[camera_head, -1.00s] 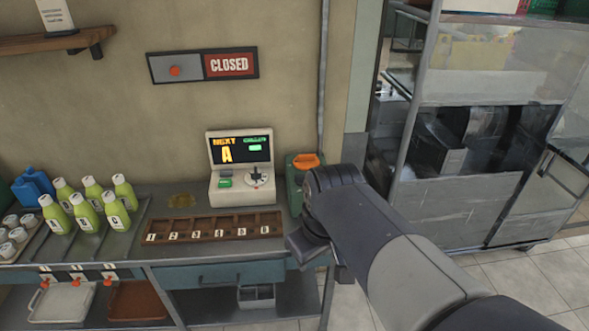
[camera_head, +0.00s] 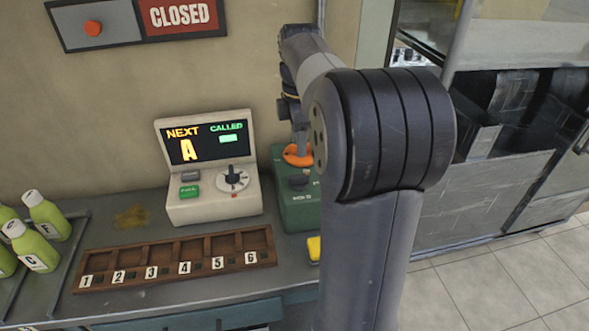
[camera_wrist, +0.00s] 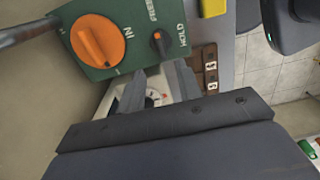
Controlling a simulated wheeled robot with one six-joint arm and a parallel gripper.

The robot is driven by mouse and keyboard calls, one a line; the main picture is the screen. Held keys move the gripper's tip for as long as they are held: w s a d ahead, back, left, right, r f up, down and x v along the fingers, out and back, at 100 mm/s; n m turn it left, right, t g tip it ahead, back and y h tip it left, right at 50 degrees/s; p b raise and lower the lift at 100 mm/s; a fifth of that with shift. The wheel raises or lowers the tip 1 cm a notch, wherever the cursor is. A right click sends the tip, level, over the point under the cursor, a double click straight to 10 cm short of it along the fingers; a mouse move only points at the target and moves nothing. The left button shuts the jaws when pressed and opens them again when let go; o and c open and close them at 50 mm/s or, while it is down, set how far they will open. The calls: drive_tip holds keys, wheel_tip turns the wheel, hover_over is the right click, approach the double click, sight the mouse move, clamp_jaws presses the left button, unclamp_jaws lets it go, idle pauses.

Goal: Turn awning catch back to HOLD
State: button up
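The awning catch is a small black knob (camera_wrist: 157,42) marked FREE and HOLD on a green box (camera_wrist: 125,22). In the wrist view it has a small orange mark; I cannot tell surely which word it points at. Beside it is a big orange knob (camera_wrist: 98,40) marked IN. In the head view the box (camera_head: 300,212) stands right of the terminal, with the black knob (camera_head: 299,182) below the orange one (camera_head: 298,155). My gripper (camera_wrist: 158,78) looks open and empty, its grey fingers apart. In the head view it is just above the box, largely hidden by my arm.
A terminal (camera_head: 208,205) with a lit screen stands left of the box. A wooden tray (camera_head: 200,270) with numbered slots lies in front. A yellow block (camera_head: 314,249) sits near the box. Bottles (camera_head: 45,215) stand at the left. A CLOSED sign (camera_head: 180,17) hangs above.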

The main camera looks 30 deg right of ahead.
sight(299, 175)
wheel_tip(299, 175, down, 10)
drive_tip(key=shift+s+r+b, duration=0.1)
drive_tip(key=shift+r+b, duration=0.05)
drive_tip(key=shift+b, duration=0.45)
clamp_jaws()
